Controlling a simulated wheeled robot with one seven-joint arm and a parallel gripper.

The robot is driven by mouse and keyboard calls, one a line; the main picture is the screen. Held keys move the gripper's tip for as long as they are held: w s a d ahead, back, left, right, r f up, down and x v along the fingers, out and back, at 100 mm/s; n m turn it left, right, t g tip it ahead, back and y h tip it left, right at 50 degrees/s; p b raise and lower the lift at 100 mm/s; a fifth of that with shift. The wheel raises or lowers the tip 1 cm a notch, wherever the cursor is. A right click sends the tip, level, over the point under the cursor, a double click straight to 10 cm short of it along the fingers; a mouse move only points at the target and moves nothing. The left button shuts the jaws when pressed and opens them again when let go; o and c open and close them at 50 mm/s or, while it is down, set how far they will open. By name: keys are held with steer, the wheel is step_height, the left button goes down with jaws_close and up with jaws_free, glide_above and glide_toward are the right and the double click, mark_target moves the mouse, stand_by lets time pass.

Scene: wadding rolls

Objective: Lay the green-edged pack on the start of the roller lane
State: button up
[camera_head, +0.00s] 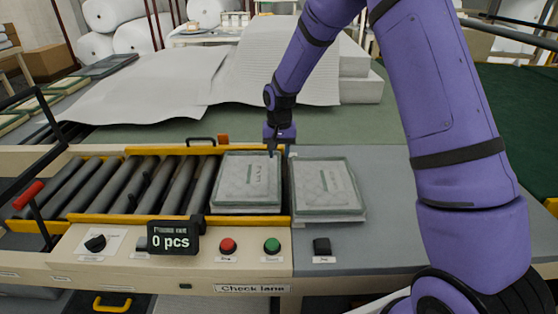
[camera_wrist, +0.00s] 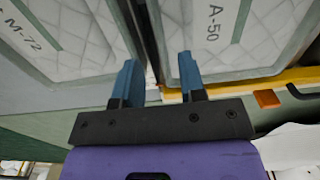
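One green-edged pack (camera_head: 248,182) lies flat on the right end of the roller lane (camera_head: 130,186); its label reads A-50 in the wrist view (camera_wrist: 240,45). A second green-edged pack (camera_head: 326,187) lies on the grey tabletop just right of the lane; its label reads M-72 in the wrist view (camera_wrist: 70,45). A narrow gap separates the packs. My gripper (camera_head: 280,150) is at the far side, by this gap. In the wrist view its two blue fingers (camera_wrist: 158,80) are apart, with nothing clasped between them. Whether a finger touches a pack is unclear.
Yellow rails edge the lane. The front panel has a display (camera_head: 173,238) reading 0 pcs, a red button (camera_head: 228,246) and a green button (camera_head: 272,246). White wadding sheets (camera_head: 170,85) lie behind. The grey tabletop (camera_head: 390,190) is clear right of the second pack.

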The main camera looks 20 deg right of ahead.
steer(key=s+d+r+n+t, duration=0.1)
steer(key=s+r, duration=0.3)
steer(key=r, duration=0.6)
steer(key=s+d+r, duration=0.1)
steer(key=s+r, duration=0.3)
steer(key=r, duration=0.6)
steer(key=s+d+r+n+t, duration=0.1)
steer(key=s+r, duration=0.1)
steer(key=s, duration=0.8)
steer(key=s+d+r+t, duration=0.1)
steer(key=s+d+r, duration=0.1)
steer(key=s, duration=0.7)
steer(key=s+d+r+n+t, duration=0.1)
steer(key=s+r, duration=0.3)
steer(key=s, duration=0.6)
steer(key=shift+s+d+r+n+t, duration=0.2)
steer(key=shift+s+d+n+t, duration=0.1)
steer(key=shift+d+t, duration=0.25)
